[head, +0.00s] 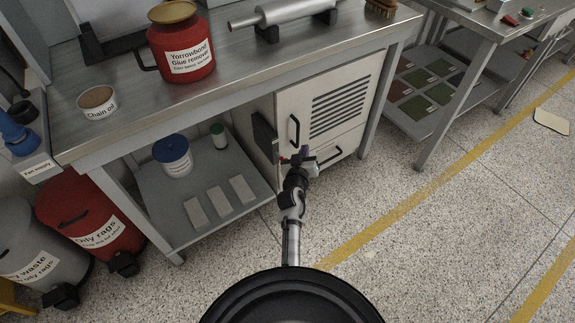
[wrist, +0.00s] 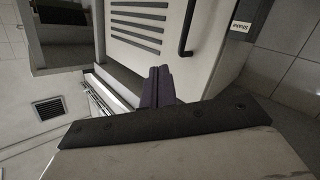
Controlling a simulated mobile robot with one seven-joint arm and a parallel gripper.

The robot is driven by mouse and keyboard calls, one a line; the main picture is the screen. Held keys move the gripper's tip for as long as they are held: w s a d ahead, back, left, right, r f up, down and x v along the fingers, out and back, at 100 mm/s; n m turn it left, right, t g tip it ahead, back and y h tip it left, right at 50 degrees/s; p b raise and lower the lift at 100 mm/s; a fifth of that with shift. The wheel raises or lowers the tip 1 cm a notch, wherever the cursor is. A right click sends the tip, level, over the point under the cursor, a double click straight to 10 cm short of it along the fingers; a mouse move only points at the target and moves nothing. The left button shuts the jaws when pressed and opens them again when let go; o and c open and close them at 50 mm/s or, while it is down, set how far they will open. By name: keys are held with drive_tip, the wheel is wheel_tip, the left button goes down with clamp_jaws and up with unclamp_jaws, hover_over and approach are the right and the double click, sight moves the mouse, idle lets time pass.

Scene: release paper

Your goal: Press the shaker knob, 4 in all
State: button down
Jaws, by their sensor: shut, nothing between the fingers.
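My gripper (head: 301,156) is in front of the vented cabinet under the near workbench, low beside its handles. In the wrist view my gripper's dark fingers (wrist: 158,86) are together with nothing between them. I cannot make out a thing that is surely the shaker knob. A small red knob-like part (head: 509,20) and a green part (head: 527,12) show on the far bench at the top right, too small to name. My gripper is well away from them.
The cabinet (head: 290,105) has vent slots and a handle. The steel workbench (head: 230,60) carries a red glue remover can (head: 182,52) and a bowl (head: 97,102). Red (head: 90,222) and grey (head: 35,250) waste bins stand left. Speckled floor (head: 430,240) is open at right.

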drive_tip(key=s+f+n+g+y, duration=0.1)
drive_tip(key=s+f, duration=0.5)
drive_tip(key=f, duration=0.7)
drive_tip(key=shift+d+g, duration=0.3)
drive_tip(key=shift+w+a+f, duration=0.1)
drive_tip(key=w+a+b, duration=0.4)
drive_tip(key=w+a, duration=0.1)
drive_tip(key=w, duration=0.2)
drive_tip(key=shift+b, duration=0.3)
idle(1.1)
drive_tip(key=shift+w+a, duration=0.25)
drive_tip(key=shift+w, duration=0.05)
